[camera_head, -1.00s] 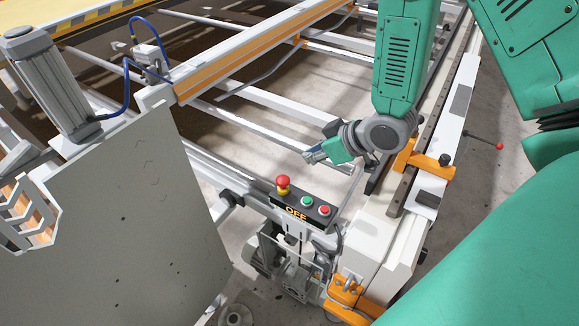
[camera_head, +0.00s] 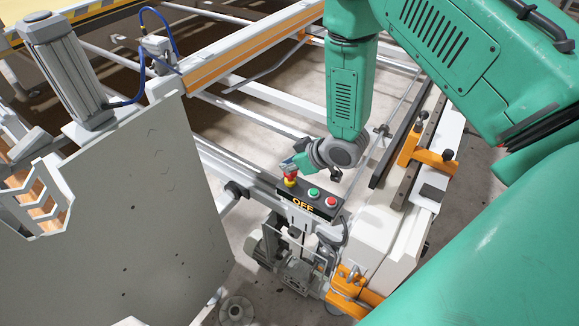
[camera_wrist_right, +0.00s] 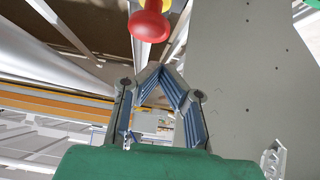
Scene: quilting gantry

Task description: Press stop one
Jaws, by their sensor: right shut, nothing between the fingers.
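The control box (camera_head: 322,212) carries a red mushroom button on a yellow base (camera_head: 290,182) at its left end, a green button (camera_head: 313,192) in the middle and a red button (camera_head: 331,202) at the right. "OFF" is printed on its front. My right gripper (camera_head: 287,167) is shut and empty, just behind and above the mushroom button and partly overlapping it. In the right wrist view, the red mushroom (camera_wrist_right: 148,24) is beyond the shut fingertips (camera_wrist_right: 161,70), with a gap in the picture; I cannot tell the true distance. My left gripper is out of view.
A large grey plate (camera_head: 135,215) stands left of the box. White rails and an orange-striped beam (camera_head: 235,62) run behind. An orange clamp (camera_head: 428,155) sits on the right rail. A motor (camera_head: 290,262) hangs below the box.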

